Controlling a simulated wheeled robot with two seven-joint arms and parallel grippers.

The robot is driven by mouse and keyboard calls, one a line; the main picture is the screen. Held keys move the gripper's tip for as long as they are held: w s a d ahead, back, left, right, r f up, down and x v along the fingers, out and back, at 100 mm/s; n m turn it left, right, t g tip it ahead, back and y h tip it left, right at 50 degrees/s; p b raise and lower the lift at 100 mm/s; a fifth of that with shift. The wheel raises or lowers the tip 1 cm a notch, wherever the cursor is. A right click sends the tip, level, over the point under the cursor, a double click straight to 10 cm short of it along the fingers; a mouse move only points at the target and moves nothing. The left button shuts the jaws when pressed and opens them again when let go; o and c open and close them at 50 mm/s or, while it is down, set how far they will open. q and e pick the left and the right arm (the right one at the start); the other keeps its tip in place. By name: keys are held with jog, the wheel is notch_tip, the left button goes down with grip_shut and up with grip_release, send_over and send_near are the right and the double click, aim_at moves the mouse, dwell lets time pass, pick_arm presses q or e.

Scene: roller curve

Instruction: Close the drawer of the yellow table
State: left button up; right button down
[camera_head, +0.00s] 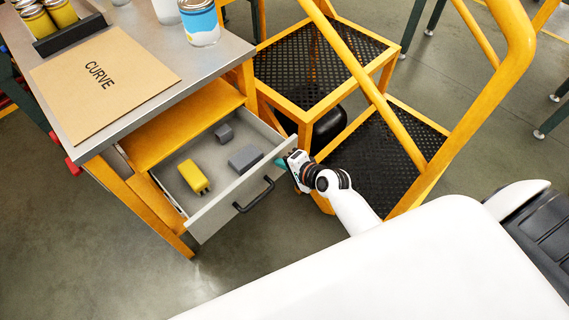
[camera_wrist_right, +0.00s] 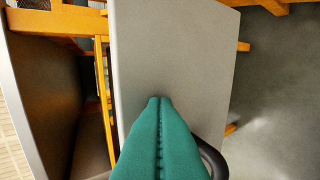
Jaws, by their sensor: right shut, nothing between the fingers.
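The yellow table (camera_head: 165,215) has a grey top and an orange-yellow frame, at the left of the head view. Its drawer (camera_head: 222,211) is pulled out, and its inside shows. A black handle (camera_head: 254,195) sits on the drawer's grey front. My right gripper (camera_head: 283,161) is shut and empty, at the right end of the drawer front. In the right wrist view its teal fingers (camera_wrist_right: 160,100) point at the grey drawer front (camera_wrist_right: 170,50), with the handle (camera_wrist_right: 212,158) just to their right. I cannot tell whether the fingertips touch the panel. My left gripper is not in view.
The drawer holds a yellow block (camera_head: 194,177) and grey blocks (camera_head: 244,158). A cardboard sheet marked CURVE (camera_head: 105,85) and cans (camera_head: 200,22) are on the tabletop. Yellow steps (camera_head: 350,100) with black treads and rails stand close right of the drawer. Floor below the drawer is clear.

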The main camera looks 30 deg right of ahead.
jog(key=w+a, duration=0.1)
jog(key=w, duration=0.1)
jog(key=w+a, duration=0.1)
jog(key=w, duration=0.2)
jog(key=w+a, duration=0.1)
jog(key=w, duration=0.2)
jog(key=shift+w, duration=0.15)
jog(key=w+a+b, duration=0.1)
jog(key=w, duration=0.2)
jog(key=w+a+b, duration=0.1)
jog(key=w, duration=0.3)
jog(key=w+a+b, duration=0.1)
jog(key=w+a, duration=0.1)
jog(key=w, duration=0.1)
jog(key=shift+w+f+b, duration=0.1)
jog(key=shift+w+b, duration=0.2)
jog(key=shift+b, duration=0.1)
jog(key=shift+w, duration=0.35)
jog(key=shift+a+r, duration=0.1)
jog(key=shift+r, duration=0.15)
jog(key=shift+w+r, duration=0.1)
jog(key=shift+r, duration=0.05)
